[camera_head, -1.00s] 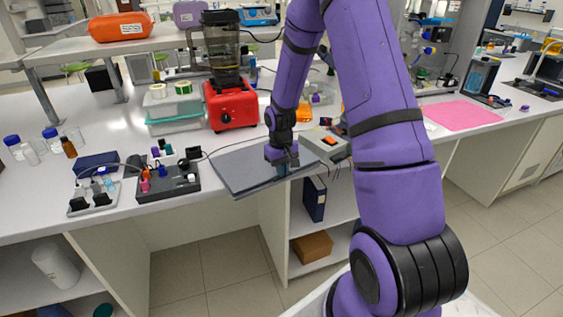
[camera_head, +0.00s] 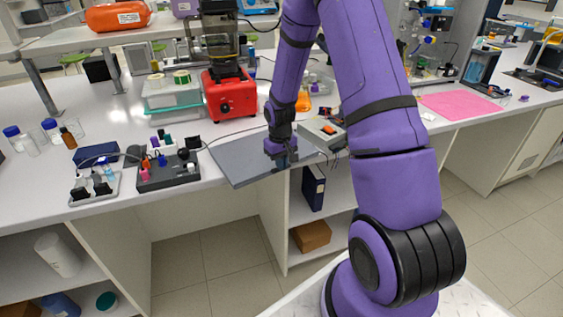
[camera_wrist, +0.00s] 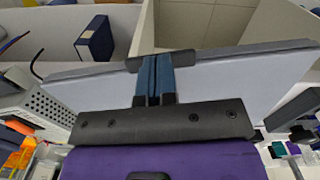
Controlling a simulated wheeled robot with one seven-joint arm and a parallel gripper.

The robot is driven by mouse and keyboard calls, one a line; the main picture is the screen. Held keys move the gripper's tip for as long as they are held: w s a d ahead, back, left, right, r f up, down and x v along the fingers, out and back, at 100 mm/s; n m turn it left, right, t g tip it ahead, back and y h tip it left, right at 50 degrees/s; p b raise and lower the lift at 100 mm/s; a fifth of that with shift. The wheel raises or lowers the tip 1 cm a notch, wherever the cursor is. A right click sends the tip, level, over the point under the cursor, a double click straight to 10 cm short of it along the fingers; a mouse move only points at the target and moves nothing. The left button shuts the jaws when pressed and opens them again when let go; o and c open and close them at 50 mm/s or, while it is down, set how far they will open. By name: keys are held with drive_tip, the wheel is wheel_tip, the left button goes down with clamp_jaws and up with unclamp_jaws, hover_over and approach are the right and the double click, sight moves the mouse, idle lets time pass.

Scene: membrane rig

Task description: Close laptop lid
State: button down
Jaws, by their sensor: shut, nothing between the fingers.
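The laptop (camera_head: 236,162) is a flat grey slab at the counter's front edge in the head view. Its lid looks down, roughly level with the counter; I cannot tell whether a thin gap remains. In the wrist view the laptop (camera_wrist: 232,80) shows as a wide pale grey panel with a darker far edge. My gripper (camera_head: 284,161) is over the laptop's right part, pointing down. In the wrist view its fingers (camera_wrist: 153,82) are together with nothing between them, and their tips are at the panel's far edge. Contact is not clear.
A dark rack of small bottles (camera_head: 168,174) stands left of the laptop, and a red-based blender (camera_head: 229,95) behind it. A grey box (camera_head: 322,133) with cables is close on the right. Shelves below hold a blue binder (camera_head: 314,188) and a brown box (camera_head: 311,236).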

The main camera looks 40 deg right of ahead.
drive_tip(key=shift+s+a+f, duration=0.15)
drive_tip(key=shift+s+f, duration=0.25)
drive_tip(key=shift+f, duration=0.05)
drive_tip(key=shift+w+r, duration=0.1)
drive_tip(key=shift+r, duration=0.15)
drive_tip(key=s+a+r+t, duration=0.1)
drive_tip(key=s+a+r, duration=0.1)
drive_tip(key=r, duration=1)
drive_tip(key=s+a+r, duration=0.1)
drive_tip(key=s+r, duration=0.1)
drive_tip(key=r, duration=0.9)
drive_tip(key=s+a+r+t, duration=0.1)
drive_tip(key=s+a+r, duration=0.2)
drive_tip(key=s, duration=0.4)
drive_tip(key=s+a+r+t, duration=0.2)
drive_tip(key=s+a+r, duration=0.1)
drive_tip(key=s+r, duration=0.3)
drive_tip(key=s+a+r+t, duration=0.1)
drive_tip(key=s+a+r, duration=0.2)
drive_tip(key=s, duration=0.7)
drive_tip(key=shift+r+n+t, duration=0.4)
drive_tip(key=shift+r, duration=0.55)
